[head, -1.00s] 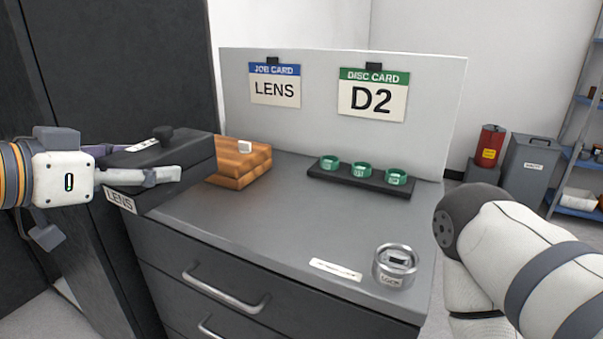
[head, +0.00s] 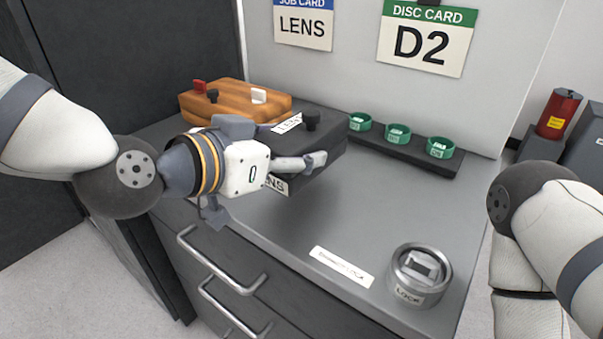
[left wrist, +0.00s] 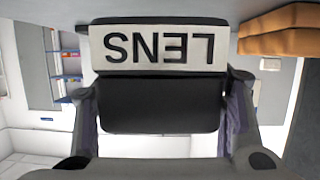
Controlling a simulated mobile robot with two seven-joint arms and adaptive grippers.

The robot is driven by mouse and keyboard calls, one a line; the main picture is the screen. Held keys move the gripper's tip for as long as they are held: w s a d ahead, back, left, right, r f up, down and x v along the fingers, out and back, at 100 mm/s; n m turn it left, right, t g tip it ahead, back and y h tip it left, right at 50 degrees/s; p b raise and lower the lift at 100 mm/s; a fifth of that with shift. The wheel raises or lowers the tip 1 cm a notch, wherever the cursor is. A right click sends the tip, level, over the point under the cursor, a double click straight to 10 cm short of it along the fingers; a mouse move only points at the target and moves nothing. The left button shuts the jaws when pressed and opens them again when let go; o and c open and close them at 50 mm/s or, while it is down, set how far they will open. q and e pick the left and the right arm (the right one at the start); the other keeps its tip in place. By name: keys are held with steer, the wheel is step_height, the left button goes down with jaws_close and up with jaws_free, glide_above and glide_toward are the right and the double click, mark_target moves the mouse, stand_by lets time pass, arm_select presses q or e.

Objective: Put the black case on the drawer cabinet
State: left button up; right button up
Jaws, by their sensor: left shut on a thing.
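The black case (head: 318,149), with a LENS label and a dark knob on its lid, is held by my left gripper (head: 298,163) over the back middle of the drawer cabinet (head: 290,232). In the left wrist view the case (left wrist: 160,105) sits between the two fingers, its LENS label upside down. One finger shows along the case's near side in the head view. I cannot tell whether the case's underside touches the cabinet top. My right arm shows at the right edge of the head view, but its gripper is not visible.
A wooden box (head: 235,103) stands just behind and left of the case. A black rack (head: 408,152) with green rings stands to its right. A metal LOCK canister (head: 420,275) and a white label strip (head: 342,267) are at the front right. The middle of the top is clear.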

mark_target(301, 177)
arm_select(q)
steer(key=shift+d+f, duration=0.4)
steer(key=shift+f, duration=0.05)
steer(key=f, duration=0.2)
steer(key=d+f+b, duration=0.1)
steer(key=f, duration=0.1)
steer(key=shift+s+r, duration=0.1)
arm_select(e)
steer(key=shift+s+f+g, duration=0.3)
steer(key=shift+s+f, duration=0.3)
steer(key=shift+f, duration=0.05)
arm_select(q)
steer(key=o, duration=2)
steer(key=shift+a, duration=0.1)
steer(key=shift+o, duration=0.2)
